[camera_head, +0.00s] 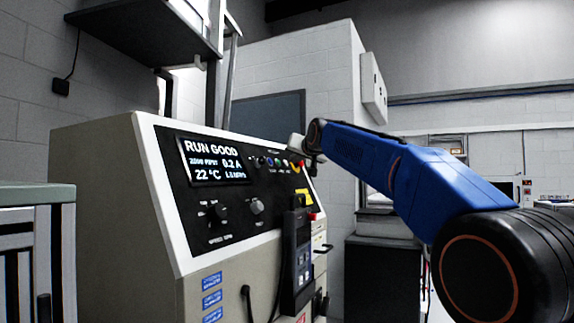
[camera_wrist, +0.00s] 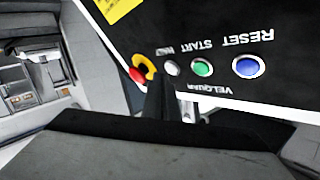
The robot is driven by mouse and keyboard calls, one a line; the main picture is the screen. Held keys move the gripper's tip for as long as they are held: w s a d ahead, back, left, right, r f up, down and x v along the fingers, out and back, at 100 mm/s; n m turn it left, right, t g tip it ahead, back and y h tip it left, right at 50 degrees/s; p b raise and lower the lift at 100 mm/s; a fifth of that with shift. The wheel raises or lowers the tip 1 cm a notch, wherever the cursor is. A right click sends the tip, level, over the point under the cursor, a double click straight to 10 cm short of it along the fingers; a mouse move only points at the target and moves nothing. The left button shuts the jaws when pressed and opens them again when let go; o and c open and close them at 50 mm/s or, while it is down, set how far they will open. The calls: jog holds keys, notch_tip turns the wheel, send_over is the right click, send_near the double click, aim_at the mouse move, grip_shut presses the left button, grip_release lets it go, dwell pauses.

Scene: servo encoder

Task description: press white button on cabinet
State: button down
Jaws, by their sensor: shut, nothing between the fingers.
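The cabinet (camera_head: 120,215) has a sloped black control panel with a white border. The white button (camera_wrist: 171,68) shows in the wrist view, where the panel appears upside down. It sits between the green START button (camera_wrist: 202,67) and the red emergency stop (camera_wrist: 138,75) with its yellow collar. In the head view it is a tiny spot (camera_head: 284,163) in the button row. My gripper (camera_wrist: 160,84) is shut and empty, its dark fingertips appearing just below and left of the white button. I cannot tell whether they touch the panel. In the head view my gripper (camera_head: 306,150) is at the panel's upper right, partly hidden by my wrist.
The blue RESET button (camera_wrist: 247,66) lies beyond the green one. A lit display (camera_head: 213,162) and knobs (camera_head: 257,207) are on the panel's left. A dark handheld unit (camera_head: 296,255) hangs at the front. A dark cabinet (camera_head: 382,275) stands behind on the right.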

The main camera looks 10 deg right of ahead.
jog(key=shift+w+a+f, duration=0.15)
jog(key=shift+w+a, duration=0.05)
jog(key=shift+a, duration=0.15)
dwell(0.5)
jog(key=shift+s+d, duration=0.25)
jog(key=shift+d, duration=0.15)
jog(key=shift+r, duration=0.2)
jog(key=s+d, duration=0.1)
jog(key=s+d+r, duration=0.1)
jog(key=d, duration=0.1)
jog(key=s+d+r, duration=0.1)
jog(key=shift+s+d+r, duration=0.1)
jog(key=shift+d+r, duration=0.1)
jog(key=shift+r, duration=0.05)
dwell(0.5)
dwell(0.6)
jog(key=s+d+f+g, duration=0.1)
jog(key=s+f+g, duration=0.2)
jog(key=s+f, duration=1.5)
jog(key=s+d+f+n+g+h, duration=0.1)
jog(key=s+f+g, duration=0.3)
jog(key=s+f, duration=1.4)
jog(key=s+d+f+n+g+h, duration=0.1)
jog(key=s+d+f+g, duration=0.2)
jog(key=s+f, duration=1.4)
notch_tip(320, 180, down, 6)
jog(key=shift+s+d+r+g, duration=0.1)
jog(key=shift+s+d+g, duration=0.1)
jog(key=shift+s+g, duration=0.25)
